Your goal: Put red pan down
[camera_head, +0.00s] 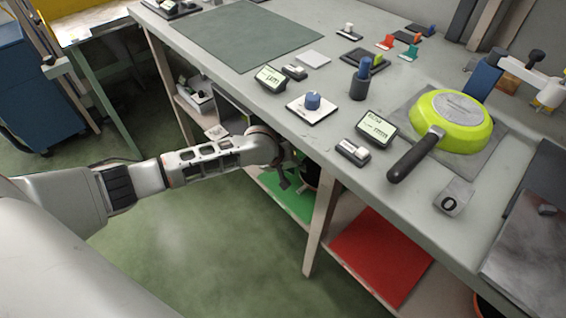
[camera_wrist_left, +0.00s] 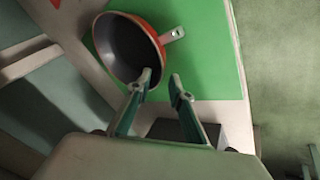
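The red pan (camera_wrist_left: 127,48), orange-red outside with a dark inside, is on the green mat (camera_wrist_left: 207,50) in the left wrist view. Its short handle (camera_wrist_left: 172,35) points to the upper right. My left gripper (camera_wrist_left: 163,78) is open, its fingertips apart at the pan's near rim. The left fingertip overlaps the rim in the picture; I cannot tell whether it touches. In the head view my left gripper (camera_head: 284,182) is low beside the workbench, over the shelf's green mat (camera_head: 287,198); the pan there is mostly hidden. My right gripper is not in view.
A red mat (camera_head: 382,255) lies bare on the lower shelf, beyond a table leg (camera_head: 322,215). The workbench top (camera_head: 235,82) overhangs the shelf. A lime-green pan (camera_head: 450,120) with a black handle lies upside down on it, among dials and small displays.

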